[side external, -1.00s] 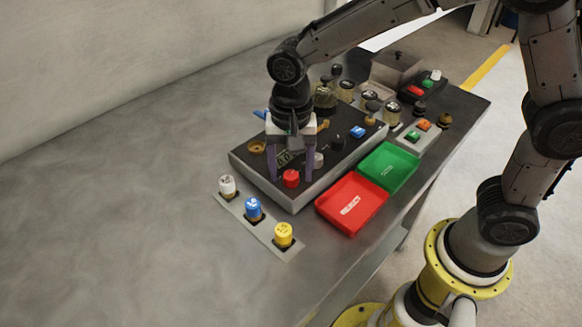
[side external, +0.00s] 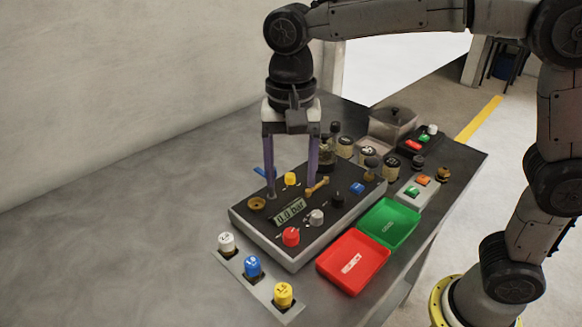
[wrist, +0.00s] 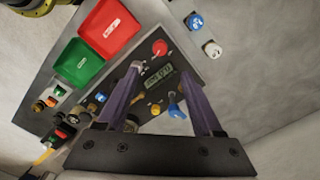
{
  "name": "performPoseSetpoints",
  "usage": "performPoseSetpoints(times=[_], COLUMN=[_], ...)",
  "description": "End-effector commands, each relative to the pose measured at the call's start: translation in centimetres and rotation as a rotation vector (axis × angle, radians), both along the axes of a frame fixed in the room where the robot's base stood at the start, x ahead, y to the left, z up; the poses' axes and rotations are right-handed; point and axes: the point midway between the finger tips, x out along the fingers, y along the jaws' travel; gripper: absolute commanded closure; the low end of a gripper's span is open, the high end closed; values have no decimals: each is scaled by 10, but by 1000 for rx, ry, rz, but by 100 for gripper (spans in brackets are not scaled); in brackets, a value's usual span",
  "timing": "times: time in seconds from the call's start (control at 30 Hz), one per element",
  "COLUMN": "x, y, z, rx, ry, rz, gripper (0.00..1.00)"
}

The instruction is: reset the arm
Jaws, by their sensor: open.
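My gripper (side external: 291,190) is open and empty above the dark control panel (side external: 237,222) in the side external view, its two purple fingers pointing down. In the wrist view my gripper (wrist: 176,98) spans the panel, with a display (wrist: 158,83) and a blue lever (wrist: 176,111) between or near the fingers. In the side external view the panel carries a display (side external: 290,212) reading about 0.0 bar, a red knob (side external: 291,237), a yellow knob (side external: 290,179), a grey knob (side external: 317,217), a brass lever (side external: 317,187) and a blue switch (side external: 357,188).
A red tray (side external: 352,284) and a green tray (side external: 410,214) lie right of the panel. A strip with white (side external: 227,242), blue (side external: 252,266) and yellow (side external: 283,295) knobs lies in front. Several jars and a lidded box (side external: 393,122) stand behind. The table's left side is clear.

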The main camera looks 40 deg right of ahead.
Motion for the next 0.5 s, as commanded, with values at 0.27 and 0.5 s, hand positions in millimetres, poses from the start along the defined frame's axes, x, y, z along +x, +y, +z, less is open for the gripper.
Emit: performPoseSetpoints(times=[0.27,0.5], x=[0,2], y=[0,-10], z=[5,13], rx=[-1,9], ry=[1,-21], rz=[0,-26], gripper=[32,32])
